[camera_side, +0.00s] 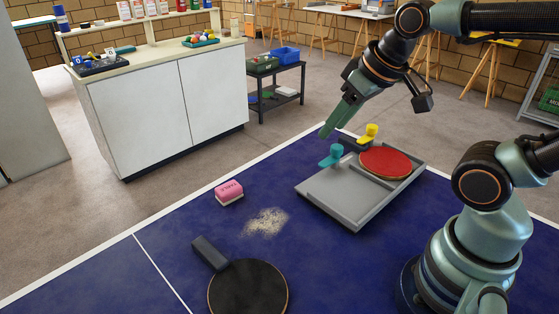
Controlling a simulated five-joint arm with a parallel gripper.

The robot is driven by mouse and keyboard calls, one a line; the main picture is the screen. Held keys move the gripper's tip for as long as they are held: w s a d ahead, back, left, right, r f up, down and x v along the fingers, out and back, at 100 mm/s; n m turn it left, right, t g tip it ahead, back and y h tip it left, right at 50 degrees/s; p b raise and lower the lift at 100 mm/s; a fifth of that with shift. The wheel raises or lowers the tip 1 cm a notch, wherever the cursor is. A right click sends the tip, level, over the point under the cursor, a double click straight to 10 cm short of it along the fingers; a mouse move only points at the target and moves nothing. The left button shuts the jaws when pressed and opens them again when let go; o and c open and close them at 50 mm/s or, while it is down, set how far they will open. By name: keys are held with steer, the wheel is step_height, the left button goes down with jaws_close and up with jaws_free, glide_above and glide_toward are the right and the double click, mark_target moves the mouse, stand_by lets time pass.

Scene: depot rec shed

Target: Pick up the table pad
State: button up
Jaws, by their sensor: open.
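The table pad (229,190) is a small pink block with a pale underside and dark lettering on top. It lies on the blue table (330,255), near its far white edge line. My gripper (327,132) is green and points down and left, above the far side of the grey tray. It is open and apart from the pad, up and to the right of it in the picture. No held object shows, and the gap between the fingers is hard to see from this side.
A grey tray (345,212) holds a red paddle (386,162), with a teal piece (331,156) and a yellow piece (368,132) near its far side. Pale crumbs (266,222) lie near the pad. A black paddle (248,290) lies in front. Bare table surrounds the pad.

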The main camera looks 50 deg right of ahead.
steer(key=o, duration=0.6)
steer(key=shift+o, duration=0.2)
